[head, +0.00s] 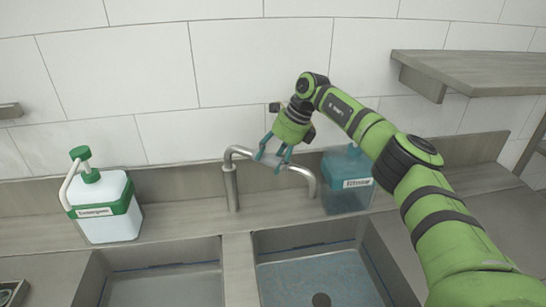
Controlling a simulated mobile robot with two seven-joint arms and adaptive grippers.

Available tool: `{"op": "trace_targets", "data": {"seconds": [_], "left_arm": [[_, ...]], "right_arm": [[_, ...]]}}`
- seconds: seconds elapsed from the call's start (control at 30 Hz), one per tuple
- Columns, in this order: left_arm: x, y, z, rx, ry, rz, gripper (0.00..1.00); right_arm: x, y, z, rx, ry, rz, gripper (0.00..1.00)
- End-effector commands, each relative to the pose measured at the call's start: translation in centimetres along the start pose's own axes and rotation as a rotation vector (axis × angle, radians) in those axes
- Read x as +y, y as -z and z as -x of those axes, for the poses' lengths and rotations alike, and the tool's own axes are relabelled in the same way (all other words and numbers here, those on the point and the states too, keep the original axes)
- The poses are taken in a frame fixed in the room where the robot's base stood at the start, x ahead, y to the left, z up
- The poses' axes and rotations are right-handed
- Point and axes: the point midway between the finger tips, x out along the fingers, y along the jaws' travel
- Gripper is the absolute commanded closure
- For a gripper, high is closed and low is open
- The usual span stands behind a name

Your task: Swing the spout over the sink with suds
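The metal spout (298,169) rises from its post between the two sinks, bends over and points right, its end above the back of the right sink (240,270). My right gripper (269,163) reaches in from the right. Its teal fingers are spread apart at the top of the spout, close to or touching it; a firm hold cannot be made out. The right basin has a bluish floor with a dark drain (321,299). The left sink (166,288) has a greyish, bluish surface. I cannot clearly make out suds in either. My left gripper is not in view.
A white and green bottle (104,218) stands on the ledge left of the spout. A blue, labelled container (346,190) stands right of the spout, close to my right arm. A shelf (480,72) juts out at upper right. The tiled wall is behind.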

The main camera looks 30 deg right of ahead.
Motion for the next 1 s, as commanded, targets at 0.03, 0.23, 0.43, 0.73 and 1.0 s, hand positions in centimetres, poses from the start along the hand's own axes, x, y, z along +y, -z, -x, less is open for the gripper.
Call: {"op": "trace_targets", "data": {"seconds": [0.03,0.23,0.43,0.73,1.0], "left_arm": [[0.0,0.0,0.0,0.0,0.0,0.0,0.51],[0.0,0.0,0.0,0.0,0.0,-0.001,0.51],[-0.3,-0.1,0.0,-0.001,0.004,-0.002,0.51],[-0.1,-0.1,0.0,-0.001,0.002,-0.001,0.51],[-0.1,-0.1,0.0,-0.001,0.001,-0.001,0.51]], "right_arm": [[-0.1,0.0,0.0,-0.001,0.0,-0.002,0.31],[0.0,0.0,0.1,-0.004,0.0,-0.005,0.31],[-0.1,-0.1,0.9,-0.006,0.0,-0.006,0.31],[-0.2,-0.1,6.9,-0.008,0.002,-0.006,0.31],[-0.2,-0.1,11.1,-0.005,0.0,-0.006,0.31]]}}
